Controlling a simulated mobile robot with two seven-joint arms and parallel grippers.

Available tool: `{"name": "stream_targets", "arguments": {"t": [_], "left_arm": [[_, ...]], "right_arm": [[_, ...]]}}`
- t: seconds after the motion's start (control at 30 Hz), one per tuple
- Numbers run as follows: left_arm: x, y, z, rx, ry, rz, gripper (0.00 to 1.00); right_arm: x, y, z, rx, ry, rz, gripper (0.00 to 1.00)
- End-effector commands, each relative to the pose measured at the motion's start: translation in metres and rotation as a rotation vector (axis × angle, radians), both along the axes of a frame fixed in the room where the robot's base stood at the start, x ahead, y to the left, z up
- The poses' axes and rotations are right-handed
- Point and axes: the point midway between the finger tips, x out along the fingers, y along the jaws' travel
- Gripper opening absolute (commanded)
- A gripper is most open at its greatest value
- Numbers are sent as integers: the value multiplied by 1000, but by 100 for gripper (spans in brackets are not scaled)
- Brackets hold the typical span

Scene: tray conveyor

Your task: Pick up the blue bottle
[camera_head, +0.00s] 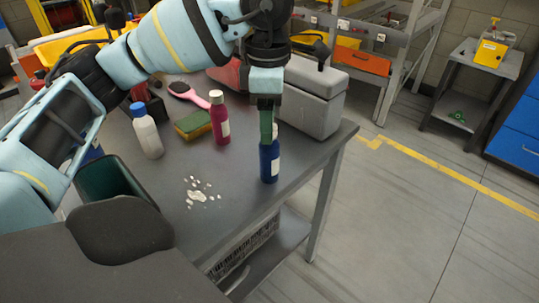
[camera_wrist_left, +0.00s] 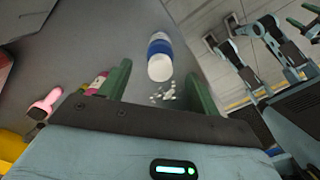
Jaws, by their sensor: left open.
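The blue bottle (camera_head: 270,165) stands upright near the right edge of the grey table (camera_head: 235,195). It has a white label and, in the left wrist view, a white cap on the blue bottle (camera_wrist_left: 160,48). My left gripper (camera_head: 266,122) points down right above the bottle, its green fingers overlapping the bottle's top in the head view, where they hide the cap. In the left wrist view the fingers of my left gripper (camera_wrist_left: 158,72) are spread wide, with the cap showing in the gap. Green fingertips of my right gripper (camera_wrist_left: 307,18) show at the right edge.
Left of the blue bottle are a magenta bottle (camera_head: 219,121), a sponge (camera_head: 193,125), a white bottle (camera_head: 147,134) and a pink hairbrush (camera_head: 189,95). A grey box (camera_head: 312,105) stands close behind. White bits (camera_head: 199,195) lie in front. A dark green bin (camera_head: 112,178) is at left.

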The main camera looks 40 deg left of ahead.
Motion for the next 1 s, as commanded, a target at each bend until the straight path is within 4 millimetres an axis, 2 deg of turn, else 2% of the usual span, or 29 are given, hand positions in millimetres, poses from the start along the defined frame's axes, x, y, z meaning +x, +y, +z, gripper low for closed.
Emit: {"name": "stream_targets", "arguments": {"t": [0.33,0.67,1.0], "left_arm": [[1,-1,-44,0,1,0,63],[1,-1,-50,-1,1,0,63],[1,-1,-50,-1,1,1,18]], "right_arm": [[1,0,-1,0,-1,0,59],[1,0,-1,1,-2,-2,59],[2,1,-1,2,-2,-4,59]]}}
